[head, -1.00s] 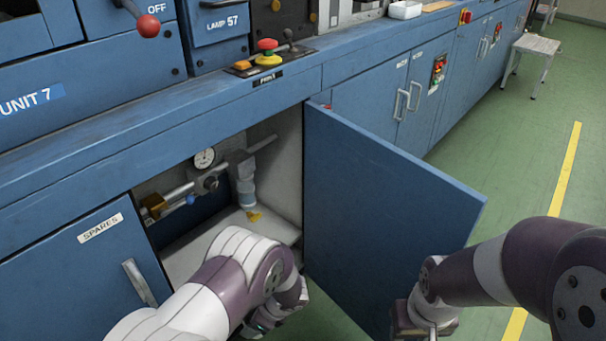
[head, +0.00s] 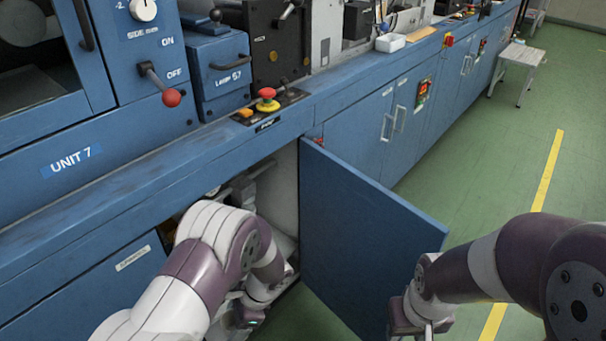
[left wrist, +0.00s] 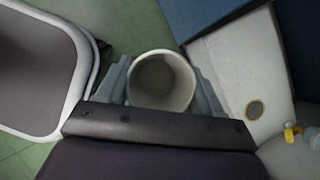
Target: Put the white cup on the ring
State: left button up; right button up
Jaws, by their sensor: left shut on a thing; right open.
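The white cup (left wrist: 160,82) is in the left wrist view, seen from above with its round mouth open and its inside empty. My left gripper (left wrist: 162,95) is shut on it, one grey finger on each side. In the head view the cup is hidden below my left arm. My right gripper (head: 430,328) is open at the bottom of the head view, partly cut off.
The open blue cabinet door (head: 365,235) stands between my two arms. My left arm covers most of the cabinet opening. A yellow fitting (left wrist: 292,131) is near the ring. Green floor lies right of the door.

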pick_arm(q)
jog(key=a+r+n+g+h+p, duration=0.1)
jog(key=a+r+n+g+p, duration=0.1)
jog(key=r+p, duration=2.7)
notch_tip(320, 180, up, 9)
jog(key=shift+w+a+f+n, duration=0.15)
jog(key=shift+w+a+n, duration=0.3)
jog(key=shift+n, duration=0.75)
jog(key=shift+f, duration=0.1)
jog(key=shift+s+a, duration=0.1)
